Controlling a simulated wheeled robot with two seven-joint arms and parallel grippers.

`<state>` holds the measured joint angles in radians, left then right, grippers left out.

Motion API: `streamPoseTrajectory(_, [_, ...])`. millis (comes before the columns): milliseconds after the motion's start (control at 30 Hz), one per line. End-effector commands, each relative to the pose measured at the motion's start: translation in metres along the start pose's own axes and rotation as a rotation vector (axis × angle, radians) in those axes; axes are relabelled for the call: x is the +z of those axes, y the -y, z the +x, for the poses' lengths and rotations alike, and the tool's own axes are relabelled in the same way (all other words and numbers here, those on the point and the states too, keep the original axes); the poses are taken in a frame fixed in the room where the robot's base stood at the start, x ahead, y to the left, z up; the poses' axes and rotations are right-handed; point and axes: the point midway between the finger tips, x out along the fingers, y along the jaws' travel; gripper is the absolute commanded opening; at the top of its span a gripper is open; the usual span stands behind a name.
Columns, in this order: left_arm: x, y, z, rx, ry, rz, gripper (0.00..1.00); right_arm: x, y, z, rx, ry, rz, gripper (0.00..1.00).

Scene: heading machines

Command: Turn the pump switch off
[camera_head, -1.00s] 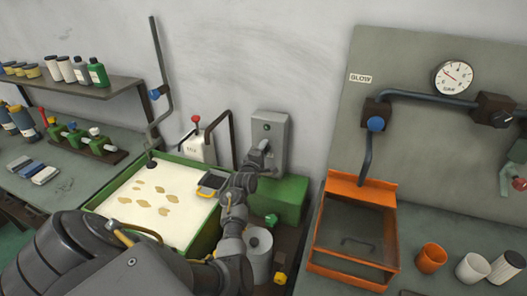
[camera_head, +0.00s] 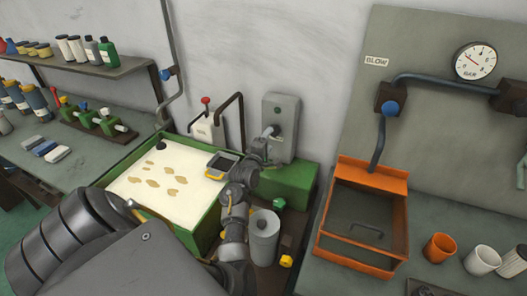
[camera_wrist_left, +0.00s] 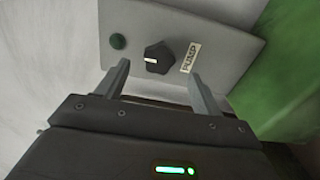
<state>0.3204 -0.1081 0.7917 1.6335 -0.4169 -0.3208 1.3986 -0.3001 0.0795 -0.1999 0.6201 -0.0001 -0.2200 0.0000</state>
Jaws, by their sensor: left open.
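The pump switch is a black rotary knob (camera_wrist_left: 158,58) with a white mark, on a grey control box (camera_head: 282,122). In the left wrist view the mark points away from the PUMP label (camera_wrist_left: 190,57), towards a round dark green button or lamp (camera_wrist_left: 118,41). My left gripper (camera_wrist_left: 160,82) is open, its two fingers pointing at the box with the knob between and just beyond their tips. It does not appear to touch the knob. In the head view my left gripper (camera_head: 268,138) is at the box front and hides the knob. My right gripper is not in view.
A green tank (camera_head: 195,240) of pale liquid with brown patches lies below my left arm. A green block (camera_head: 290,185) sits under the box, and a grey canister (camera_head: 264,238) stands nearby. An orange-framed booth (camera_head: 370,175) and cups are at right.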

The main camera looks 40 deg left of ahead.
Motion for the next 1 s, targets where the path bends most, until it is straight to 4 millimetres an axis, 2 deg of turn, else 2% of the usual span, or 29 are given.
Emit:
streamPoseTrajectory(100, [0.000,0.003,-0.022,0.000,0.000,0.002,0.67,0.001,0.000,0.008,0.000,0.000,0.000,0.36])
streamPoseTrajectory(333, [0.000,0.001,-0.048,0.001,0.000,0.001,0.67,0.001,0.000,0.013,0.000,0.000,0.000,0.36])
streamPoseTrajectory(1000, [0.000,0.000,-0.051,0.001,0.000,0.000,0.67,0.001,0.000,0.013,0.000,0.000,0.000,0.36])
